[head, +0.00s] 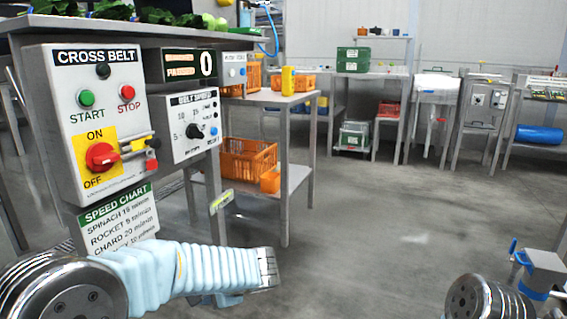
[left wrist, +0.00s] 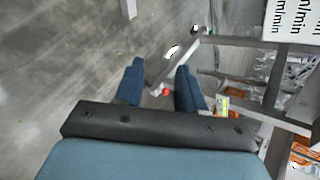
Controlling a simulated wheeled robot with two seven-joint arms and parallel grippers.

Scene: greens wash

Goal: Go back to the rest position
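My left arm in its pale blue sleeve (head: 185,268) reaches across the lower left of the head view, in front of and below the control panel. My left gripper (left wrist: 158,70) shows in the left wrist view with its two dark blue fingers apart and nothing between them; the floor and a table frame lie beyond. I cannot make out its fingers in the head view. Part of my right arm (head: 485,300) shows at the bottom right edge; its gripper is not seen.
The cross belt control panel (head: 95,125) and speed chart (head: 118,217) stand close above my left arm. A steel table (head: 285,100) with orange crates (head: 247,160) is behind. The middle floor is clear.

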